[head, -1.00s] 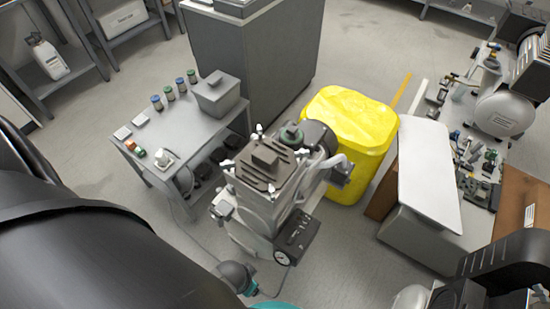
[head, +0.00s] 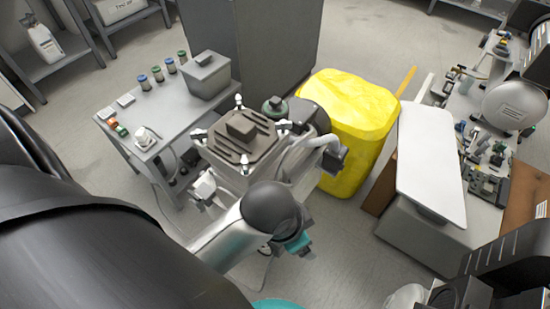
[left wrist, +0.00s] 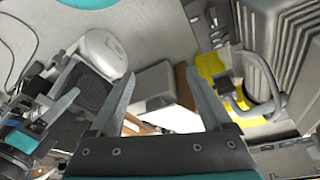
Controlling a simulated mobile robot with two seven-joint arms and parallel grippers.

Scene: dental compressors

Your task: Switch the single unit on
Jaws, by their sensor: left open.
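The single unit (head: 240,142) is most likely the grey compressor with a dark finned top and white knobs, in the middle of the head view. Its ribbed grey side (left wrist: 275,45) and a bent pipe (left wrist: 262,78) seem to show at the right of the left wrist view. I cannot make out its switch. My left arm crosses in front of its lower front and hides much of it. My left gripper (left wrist: 160,100) is open, with nothing between its fingers. In the head view its fingers are hidden. I do not see my right gripper.
A white-topped cabinet (head: 428,160) and another compressor with a white tank (head: 515,105) are at the right.

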